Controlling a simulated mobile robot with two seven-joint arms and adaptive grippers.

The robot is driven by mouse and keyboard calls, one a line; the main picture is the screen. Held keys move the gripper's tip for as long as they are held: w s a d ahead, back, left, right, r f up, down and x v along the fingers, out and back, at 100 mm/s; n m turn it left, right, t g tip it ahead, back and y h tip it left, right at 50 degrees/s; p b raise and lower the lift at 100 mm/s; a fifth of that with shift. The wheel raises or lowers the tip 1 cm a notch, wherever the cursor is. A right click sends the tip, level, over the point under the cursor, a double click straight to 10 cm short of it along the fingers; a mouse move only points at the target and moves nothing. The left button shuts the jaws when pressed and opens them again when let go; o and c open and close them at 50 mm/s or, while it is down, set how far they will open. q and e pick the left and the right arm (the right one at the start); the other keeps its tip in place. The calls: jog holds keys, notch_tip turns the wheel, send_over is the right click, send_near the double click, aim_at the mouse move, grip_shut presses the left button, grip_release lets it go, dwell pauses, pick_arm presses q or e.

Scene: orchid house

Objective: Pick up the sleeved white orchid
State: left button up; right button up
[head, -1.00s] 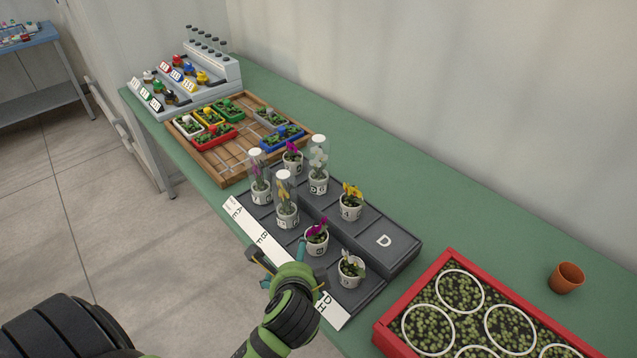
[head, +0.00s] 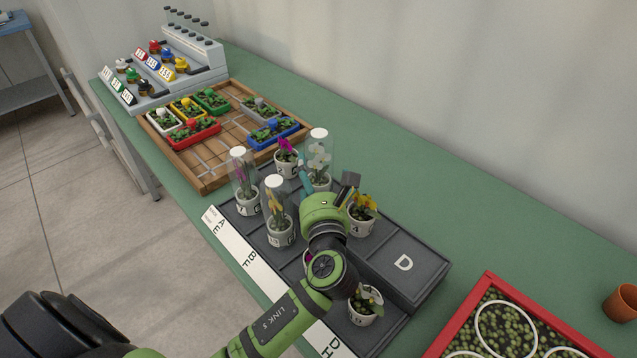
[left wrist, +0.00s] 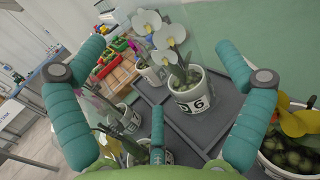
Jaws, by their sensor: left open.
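The sleeved white orchid (head: 319,158) stands upright in a white pot on the far row of the dark tiered stand (head: 425,262), inside a clear sleeve with a white top. In the left wrist view its white blooms (left wrist: 168,42) and its pot (left wrist: 188,98), marked 6, lie ahead between my fingers. My left gripper (head: 328,184) is open and empty, close in front of the orchid in the head view. One teal finger shows on its left, the other finger on its right. The wrist hides part of the stand. My right gripper is out of view.
A potted yellow orchid (head: 362,215) stands close right of my gripper. A purple orchid (head: 286,157) is behind left. Two sleeved orchids (head: 244,185) (head: 278,212) stand to the left. A wooden tray (head: 208,180) and a red tray (head: 487,283) flank the stand.

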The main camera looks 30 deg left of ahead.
aim_at(315, 166)
pick_arm(q)
jog(key=shift+w+a+r+p, duration=0.3)
jog(key=shift+w+a, duration=0.45)
jog(key=shift+w, duration=0.2)
jog(key=x, duration=0.3)
jog(key=shift+s+f, duration=0.1)
jog(key=shift+a, duration=0.1)
jog(key=c, duration=1.4)
jog(key=shift+c, duration=0.8)
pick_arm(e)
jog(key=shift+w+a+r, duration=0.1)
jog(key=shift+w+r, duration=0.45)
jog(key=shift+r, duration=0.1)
